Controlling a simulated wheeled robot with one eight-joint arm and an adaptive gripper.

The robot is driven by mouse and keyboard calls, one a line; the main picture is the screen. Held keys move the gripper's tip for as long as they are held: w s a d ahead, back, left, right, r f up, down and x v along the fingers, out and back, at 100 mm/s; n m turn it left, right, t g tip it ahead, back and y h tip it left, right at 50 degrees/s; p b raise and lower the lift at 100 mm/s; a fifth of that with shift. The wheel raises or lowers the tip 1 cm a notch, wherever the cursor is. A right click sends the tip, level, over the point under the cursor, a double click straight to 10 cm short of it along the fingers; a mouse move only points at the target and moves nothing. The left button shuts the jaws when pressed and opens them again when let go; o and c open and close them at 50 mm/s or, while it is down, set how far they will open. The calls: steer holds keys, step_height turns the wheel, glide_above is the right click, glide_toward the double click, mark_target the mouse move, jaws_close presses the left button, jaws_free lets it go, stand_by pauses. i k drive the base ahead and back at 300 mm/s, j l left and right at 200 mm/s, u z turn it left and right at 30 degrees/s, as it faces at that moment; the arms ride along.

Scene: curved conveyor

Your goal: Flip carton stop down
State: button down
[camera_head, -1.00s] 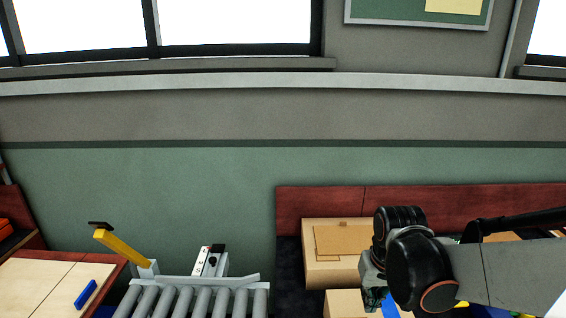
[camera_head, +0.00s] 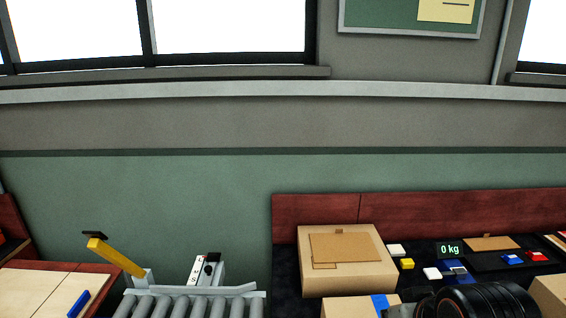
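The carton stop (camera_head: 116,257) is a yellow bar with a dark tip at the left end of the roller conveyor (camera_head: 186,306). It is raised and slants up to the left from a grey bracket. My arm shows only as a dark rounded link at the bottom right, far from the stop. My gripper is not in view.
A cardboard box (camera_head: 344,284) stands on a dark bench to the right, with a smaller box (camera_head: 358,308) in front. A scale display (camera_head: 449,250) reads 0 kg among small coloured blocks. A wooden table (camera_head: 40,290) with a blue block (camera_head: 79,304) is at the left. A white switch box (camera_head: 203,270) stands behind the rollers.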

mark_target(97, 243)
steer(key=u, duration=1.25)
